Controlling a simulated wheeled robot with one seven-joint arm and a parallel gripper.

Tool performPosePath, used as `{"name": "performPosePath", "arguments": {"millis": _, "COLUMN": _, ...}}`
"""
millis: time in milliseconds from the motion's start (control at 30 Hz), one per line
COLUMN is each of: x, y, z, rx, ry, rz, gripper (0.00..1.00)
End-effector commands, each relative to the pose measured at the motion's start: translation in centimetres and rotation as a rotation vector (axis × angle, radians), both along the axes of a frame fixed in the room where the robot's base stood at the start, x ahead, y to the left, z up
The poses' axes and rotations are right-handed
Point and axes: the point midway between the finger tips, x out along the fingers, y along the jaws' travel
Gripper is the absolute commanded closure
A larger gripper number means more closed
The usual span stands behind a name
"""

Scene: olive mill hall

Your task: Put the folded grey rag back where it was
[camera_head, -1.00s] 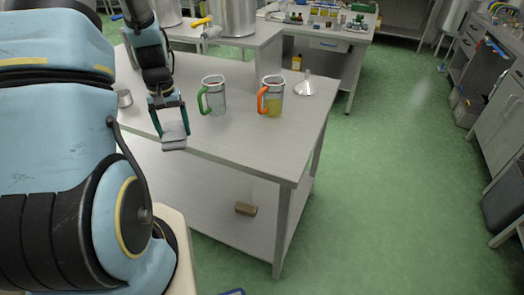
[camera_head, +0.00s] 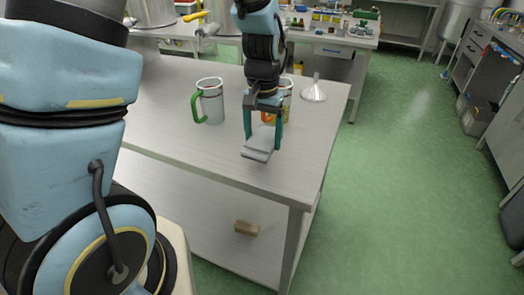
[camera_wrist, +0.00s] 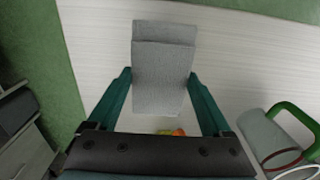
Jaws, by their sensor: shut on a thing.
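The folded grey rag (camera_head: 259,144) is held by my gripper (camera_head: 263,140) near the front right part of the metal table (camera_head: 180,120). In the wrist view the rag (camera_wrist: 163,75) sits between the two teal fingers of my gripper (camera_wrist: 162,80), which are shut on its sides. It appears to be above the table top; the exact gap is hard to tell. Behind my gripper stands a jug with an orange handle (camera_head: 286,85), partly hidden. A clear jug with a green handle (camera_head: 210,102) stands to the left.
A metal funnel (camera_head: 314,91) stands on the table at the right, behind my gripper. A brown block (camera_head: 246,228) lies on the lower shelf. The table's front and right edges are close to the rag. Green floor (camera_head: 400,150) lies open to the right.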

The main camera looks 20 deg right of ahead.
Motion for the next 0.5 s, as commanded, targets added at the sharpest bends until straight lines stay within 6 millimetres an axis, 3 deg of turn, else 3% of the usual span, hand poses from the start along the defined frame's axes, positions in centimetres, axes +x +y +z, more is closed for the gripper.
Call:
{"name": "performPosePath", "arguments": {"millis": 333, "x": 0.0, "y": 0.1, "z": -4.0, "rx": 0.002, "ry": 0.002, "rz": 0.0, "gripper": 0.86}}
{"name": "performPosePath", "arguments": {"millis": 500, "x": 0.1, "y": 0.0, "z": -5.0, "rx": -0.001, "ry": -0.001, "rz": 0.001, "gripper": 0.86}}
